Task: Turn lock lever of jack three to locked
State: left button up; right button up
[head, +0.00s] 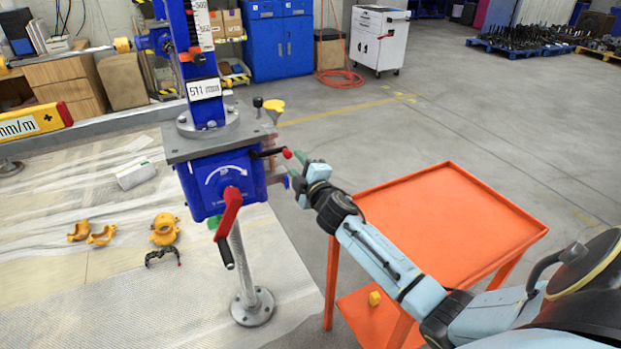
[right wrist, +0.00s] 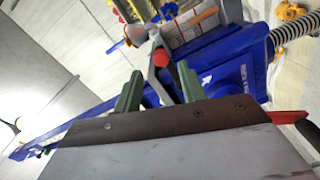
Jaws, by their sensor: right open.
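The screw jack is a blue gearbox (head: 215,182) under a grey plate with a blue column. I cannot read which jack number it bears. Its lock lever (head: 268,153) is a short black arm with a red knob, sticking out to the right from the gearbox top. In the right wrist view the red knob (right wrist: 160,58) shows at the gap between my green fingertips. My right gripper (head: 297,160) is open, just right of the knob; whether a finger touches it I cannot tell. My left gripper is out of view.
A red crank (head: 229,215) with a black grip hangs on the gearbox front. An orange cart (head: 450,215) stands to the right, under my right arm. Yellow clamps (head: 165,230) lie on the sheeted surface at left. A yellow gauge (head: 30,124) is at far left.

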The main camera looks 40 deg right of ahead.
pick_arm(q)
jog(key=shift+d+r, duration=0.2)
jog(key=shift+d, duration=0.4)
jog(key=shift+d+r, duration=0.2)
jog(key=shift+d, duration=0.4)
pick_arm(e)
jog(key=s+a, duration=0.1)
jog(key=s, duration=0.6)
jog(key=shift+s, duration=0.3)
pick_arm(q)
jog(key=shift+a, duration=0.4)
pick_arm(e)
jog(key=shift+a, duration=0.1)
